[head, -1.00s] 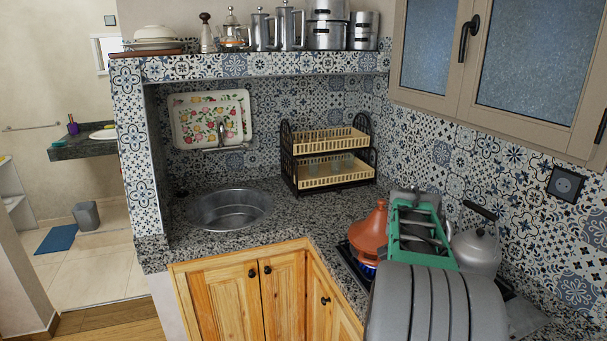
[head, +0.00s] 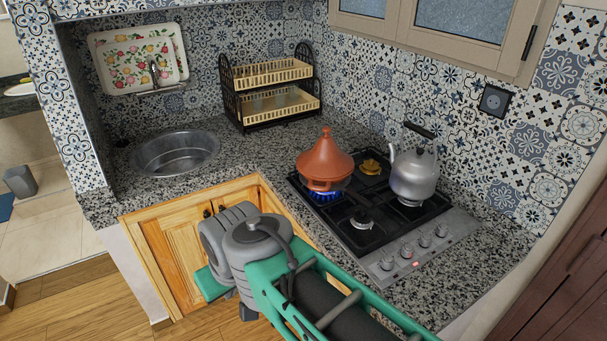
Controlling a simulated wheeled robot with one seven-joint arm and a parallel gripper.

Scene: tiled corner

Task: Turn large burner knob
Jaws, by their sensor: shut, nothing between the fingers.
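The gas hob (head: 335,220) is set in the granite counter. Several silver knobs stand in a row on its steel front strip, among them the left end knob (head: 387,263) and the right end knob (head: 441,230). A small red mark shows beside the row. Blue flame (head: 323,195) burns under the orange tagine (head: 325,160) at the left burner. I cannot tell which knob serves the large burner. My arm crosses the lower middle, in front of the cabinet and left of the knobs. My gripper's fingers do not show.
A grey kettle (head: 413,175) stands on the right burner. A bare burner (head: 361,218) is nearest the knobs, and a brass-coloured one (head: 371,167) is at the back. The sink (head: 175,153) and dish rack (head: 268,88) are left. Counter right of the hob is clear.

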